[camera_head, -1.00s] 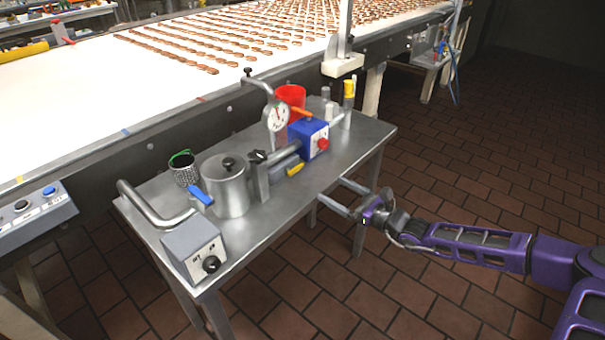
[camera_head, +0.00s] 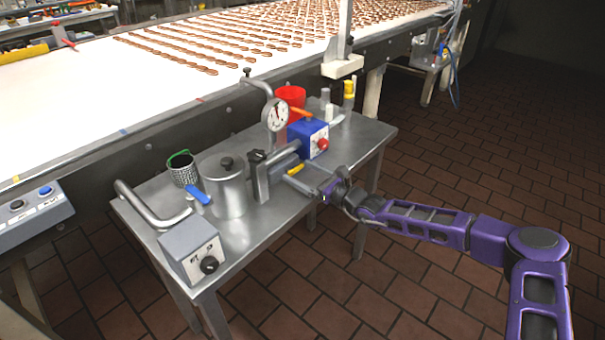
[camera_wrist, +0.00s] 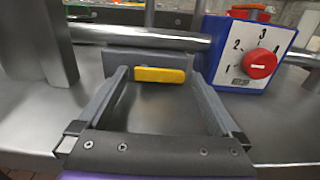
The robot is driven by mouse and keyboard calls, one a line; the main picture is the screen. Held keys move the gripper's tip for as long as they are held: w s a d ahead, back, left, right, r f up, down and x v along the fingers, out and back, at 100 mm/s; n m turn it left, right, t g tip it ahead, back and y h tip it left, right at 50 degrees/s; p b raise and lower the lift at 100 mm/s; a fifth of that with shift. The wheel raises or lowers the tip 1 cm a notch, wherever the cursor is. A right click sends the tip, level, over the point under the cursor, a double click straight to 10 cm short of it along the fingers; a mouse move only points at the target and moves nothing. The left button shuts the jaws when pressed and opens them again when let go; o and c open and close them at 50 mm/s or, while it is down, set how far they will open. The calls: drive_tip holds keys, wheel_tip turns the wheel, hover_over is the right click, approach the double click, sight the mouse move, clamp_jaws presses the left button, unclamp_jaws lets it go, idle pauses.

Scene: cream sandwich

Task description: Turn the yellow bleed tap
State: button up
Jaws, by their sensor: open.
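The yellow bleed tap (camera_head: 295,169) is a short bar handle low on the metal pipework on the steel table. In the wrist view the yellow tap (camera_wrist: 160,75) lies level, crosswise between the tips of my fingers. My gripper (camera_head: 297,174) is open, reaching in over the table's front edge, with one finger on each side of the tap. In the wrist view my gripper (camera_wrist: 157,78) holds nothing. I cannot tell whether a fingertip touches the tap. The stem behind the handle is hidden.
Right of the tap stands a blue box (camera_wrist: 252,52) with a red knob (camera_wrist: 260,63). A steel upright (camera_head: 260,178) and a lidded pot (camera_head: 226,187) stand left. A gauge (camera_head: 275,115) rises behind.

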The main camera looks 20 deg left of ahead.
drive_tip(key=c, duration=1.2)
drive_tip(key=shift+o, duration=0.2)
drive_tip(key=shift+r+n+p, duration=0.4)
drive_tip(key=shift+n+p, duration=0.2)
drive_tip(key=shift+p, duration=0.45)
drive_tip(key=shift+r+n+p, duration=0.15)
drive_tip(key=shift+n+p, duration=0.35)
drive_tip(key=shift+p, duration=0.2)
drive_tip(key=shift+n+p, duration=0.7)
drive_tip(key=shift+p, duration=0.2)
drive_tip(key=shift+s+n, duration=0.1)
drive_tip(key=shift+n, duration=0.4)
drive_tip(key=o, duration=1.2)
drive_tip(key=shift+c, duration=0.2)
drive_tip(key=p+v, duration=0.1)
drive_tip(key=v, duration=1.6)
drive_tip(key=shift+d, duration=0.2)
